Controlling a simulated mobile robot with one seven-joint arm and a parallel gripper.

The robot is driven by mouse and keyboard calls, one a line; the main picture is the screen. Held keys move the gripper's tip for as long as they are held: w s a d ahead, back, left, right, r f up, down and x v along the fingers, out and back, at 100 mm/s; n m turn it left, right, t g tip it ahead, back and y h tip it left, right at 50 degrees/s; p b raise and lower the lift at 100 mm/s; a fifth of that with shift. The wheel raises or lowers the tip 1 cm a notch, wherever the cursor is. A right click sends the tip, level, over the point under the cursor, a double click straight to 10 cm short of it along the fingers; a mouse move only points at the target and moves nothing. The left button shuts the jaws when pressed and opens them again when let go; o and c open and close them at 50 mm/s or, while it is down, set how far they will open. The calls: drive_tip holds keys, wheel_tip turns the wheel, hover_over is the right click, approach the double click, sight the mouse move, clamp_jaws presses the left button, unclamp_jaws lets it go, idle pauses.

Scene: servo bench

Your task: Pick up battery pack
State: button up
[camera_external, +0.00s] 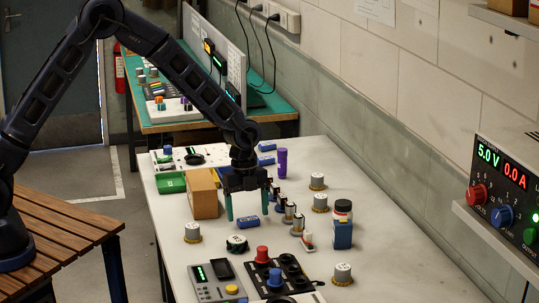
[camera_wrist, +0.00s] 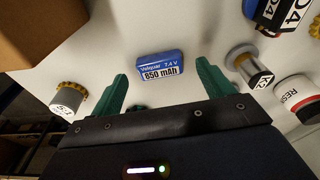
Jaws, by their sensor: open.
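The battery pack (camera_wrist: 160,66) is a small blue block with a white "850 mAh" label. It lies flat on the white bench top, and its blue body also shows in the external view (camera_external: 247,222). My gripper (camera_external: 247,211) is open and empty, pointing down above the bench near the pack. In the wrist view its two teal fingers (camera_wrist: 161,78) stand wide apart, with the pack between and just beyond their tips. The pack appears untouched and is not hidden in the wrist view.
A cardboard box (camera_external: 203,195) stands close left of my gripper. Several small servo-like parts (camera_external: 289,213) stand in a row at right. Bare bench lies toward the right edge.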

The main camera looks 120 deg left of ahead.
drive_tip(key=shift+w+d+f, duration=0.1)
drive_tip(key=shift+w+f, duration=0.05)
drive_tip(key=shift+f, duration=0.7)
drive_tip(key=c, duration=1.1)
drive_tip(key=shift+r, duration=0.1)
